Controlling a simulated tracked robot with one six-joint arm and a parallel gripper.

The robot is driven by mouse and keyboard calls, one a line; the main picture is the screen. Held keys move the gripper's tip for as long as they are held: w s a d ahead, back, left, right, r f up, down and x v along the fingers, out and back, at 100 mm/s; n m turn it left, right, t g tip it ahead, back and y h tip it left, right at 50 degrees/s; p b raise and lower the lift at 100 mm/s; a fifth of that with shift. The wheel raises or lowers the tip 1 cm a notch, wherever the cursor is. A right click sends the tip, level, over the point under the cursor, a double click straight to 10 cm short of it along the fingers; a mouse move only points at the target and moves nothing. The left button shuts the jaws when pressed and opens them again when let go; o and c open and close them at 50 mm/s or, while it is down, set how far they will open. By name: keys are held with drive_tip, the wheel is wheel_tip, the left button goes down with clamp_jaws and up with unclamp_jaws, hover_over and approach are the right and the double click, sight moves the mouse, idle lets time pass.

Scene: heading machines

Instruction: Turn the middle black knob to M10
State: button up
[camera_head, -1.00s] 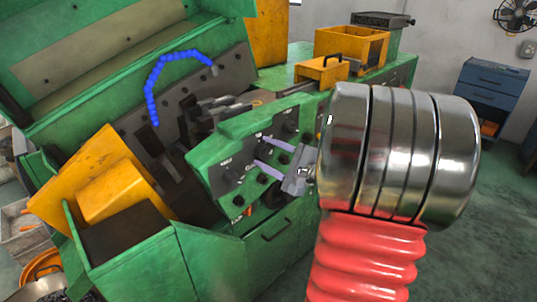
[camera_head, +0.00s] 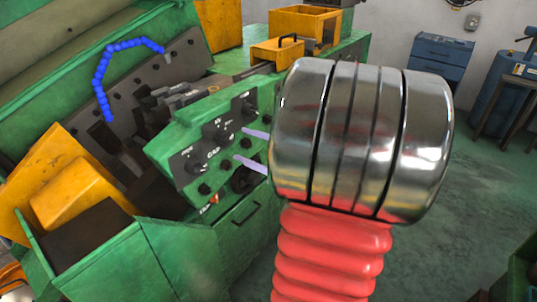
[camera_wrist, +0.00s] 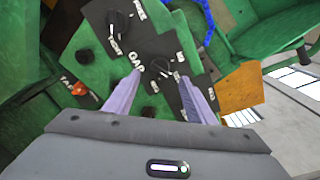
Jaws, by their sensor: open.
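The green control panel (camera_head: 165,152) carries three black knobs on dark plates in a slanting row. The middle black knob (camera_head: 222,127) lies between a lower-left knob (camera_head: 190,160) and an upper-right knob (camera_head: 248,106). My gripper (camera_head: 238,146) is at the right of the panel, its two pale purple fingers pointing left towards it. In the wrist view my gripper (camera_wrist: 158,73) is open, with a black knob (camera_wrist: 160,67) seen between the fingertips and no clear contact. Another knob (camera_wrist: 115,30) is at upper left, near the word GAP. Scale marks are too small to read surely.
Small black buttons (camera_head: 226,165) and an orange-red switch (camera_head: 213,199) sit below the knobs. A blue hose (camera_head: 105,70) arches over the machine. A yellow guard (camera_head: 75,195) is at left, a yellow box (camera_head: 305,22) behind. Open floor (camera_head: 450,200) is at right.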

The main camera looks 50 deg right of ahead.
drive_tip(key=s, duration=0.6)
drive_tip(key=shift+s+d+r, duration=0.2)
drive_tip(key=shift+s, duration=0.15)
idle(0.4)
drive_tip(key=w+a+f+n+g+y, duration=0.1)
drive_tip(key=w+a+n+g+y, duration=0.2)
drive_tip(key=a, duration=0.5)
drive_tip(key=w+a+n+g+y, duration=0.1)
drive_tip(key=a+n+g+y, duration=0.3)
drive_tip(key=a, duration=0.4)
drive_tip(key=s+a+n+g+h, duration=0.2)
drive_tip(key=s+a+n+h, duration=0.1)
drive_tip(key=a+n, duration=0.5)
drive_tip(key=s+a+f+n+g+h, duration=0.1)
drive_tip(key=s+a+n+h, duration=0.3)
drive_tip(key=a+n, duration=0.4)
drive_tip(key=shift+f+n+g+h, duration=0.3)
drive_tip(key=shift+n+g+h, duration=0.25)
drive_tip(key=shift+g, duration=0.35)
